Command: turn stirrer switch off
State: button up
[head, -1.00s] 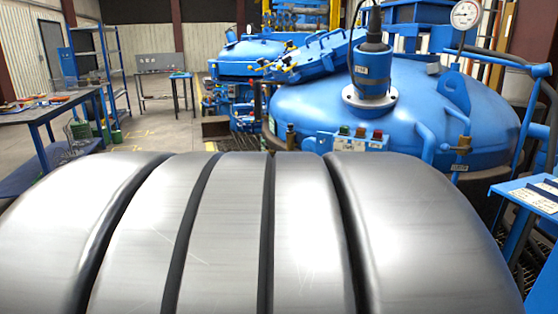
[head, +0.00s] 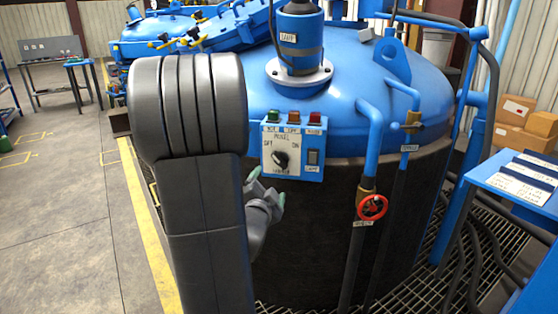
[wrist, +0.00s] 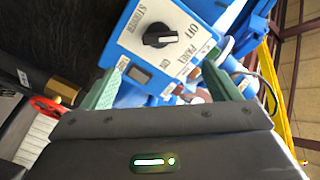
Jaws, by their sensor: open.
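The stirrer switch is a black rotary knob (head: 281,160) on the white face of a small blue control panel (head: 313,175), mounted on the side of the blue-lidded vessel. OFF is printed at its upper left and ON at its upper right in the head view. In the wrist view the knob (wrist: 160,40) shows sideways; its bar lies roughly level in that picture, and I cannot tell its exact setting. My gripper (head: 266,188) is below the panel, partly behind my arm. Its green fingers (wrist: 165,64) are apart and empty, with the panel ahead and no visible contact.
Green, orange and red buttons (head: 293,117) top the panel, and a dark rocker switch (head: 313,157) is right of the knob. A red valve wheel (head: 372,207) and blue pipes stand to the right. A labelled blue stand (head: 490,182) is far right. Open floor (head: 65,220) lies left.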

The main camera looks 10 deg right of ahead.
aim_at(279, 162)
jog(key=x, duration=1.3)
jog(key=shift+w+d, duration=0.15)
jog(key=shift+w, duration=0.15)
